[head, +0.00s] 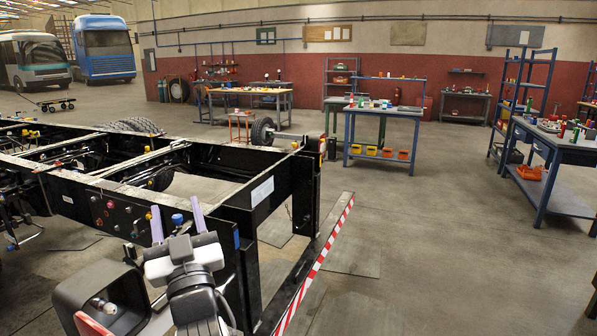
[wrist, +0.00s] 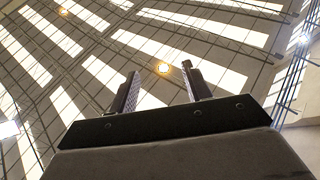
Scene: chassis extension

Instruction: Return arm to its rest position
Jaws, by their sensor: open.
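My gripper (head: 177,222) shows at the lower left of the head view, with its two pale purple fingers pointing up and spread apart. It is open, and nothing shows between the fingers. The fingers also show in the wrist view (wrist: 160,92), dark against the ceiling, with a clear gap between them. In the head view my gripper stands in front of the black truck chassis (head: 285,192). I cannot tell how far it is from the chassis rail.
A red-and-white striped bar (head: 318,262) runs along the chassis end. A blue workbench (head: 385,118) with yellow and orange bins stands at the back, and another bench (head: 562,150) is at the right. The floor (head: 440,240) between is clear. Two vehicles (head: 104,48) are at the far left.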

